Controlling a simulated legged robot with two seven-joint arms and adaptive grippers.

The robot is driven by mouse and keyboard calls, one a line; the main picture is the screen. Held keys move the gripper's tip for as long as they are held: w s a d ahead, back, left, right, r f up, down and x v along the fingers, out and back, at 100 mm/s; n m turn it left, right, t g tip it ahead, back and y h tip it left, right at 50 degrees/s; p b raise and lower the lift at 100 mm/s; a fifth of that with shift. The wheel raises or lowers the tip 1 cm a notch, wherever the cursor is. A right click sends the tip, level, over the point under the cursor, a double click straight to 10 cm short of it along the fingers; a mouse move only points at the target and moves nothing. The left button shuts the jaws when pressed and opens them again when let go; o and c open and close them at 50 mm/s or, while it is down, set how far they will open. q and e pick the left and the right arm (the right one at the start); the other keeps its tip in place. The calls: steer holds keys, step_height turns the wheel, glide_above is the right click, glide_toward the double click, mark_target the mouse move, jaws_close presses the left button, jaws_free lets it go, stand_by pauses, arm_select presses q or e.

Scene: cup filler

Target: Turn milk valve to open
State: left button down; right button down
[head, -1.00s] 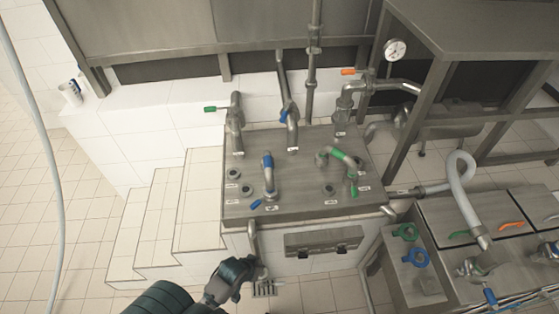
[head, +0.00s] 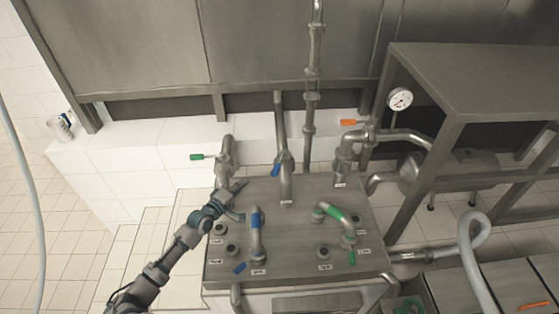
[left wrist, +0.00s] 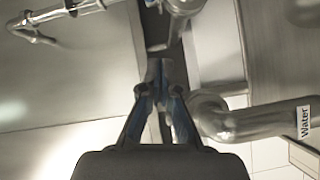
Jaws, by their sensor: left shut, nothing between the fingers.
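My left gripper (head: 240,188) reaches in over the metal panel (head: 300,262), just below the left pipe (head: 225,178). In the left wrist view its fingers (left wrist: 160,75) meet at the tips, shut and empty. Three upright pipes with valves stand behind the panel: the left one has a green handle (head: 197,157), the middle one a blue handle (head: 276,170), the right one an orange handle (head: 348,122). The head-view labels are too small to read, so I cannot tell which valve is milk. A pipe (left wrist: 235,122) labelled "Water" is right of the fingers in the left wrist view.
A blue-banded bent pipe (head: 256,238) and a green-banded one (head: 339,216) rise from the panel. A pressure gauge (head: 399,98) and metal frame (head: 470,75) stand at right. White tiled steps (head: 125,235) lie left. A cup (head: 60,128) sits on the far-left ledge.

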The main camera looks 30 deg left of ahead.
mark_target(279, 163)
arm_select(q)
steer(key=w+d+p, duration=0.1)
steer(key=w+d, duration=0.3)
steer(key=w, duration=0.5)
steer(key=shift+w+d, duration=0.3)
steer(key=shift+w, duration=0.1)
steer(key=shift+d+r, duration=0.1)
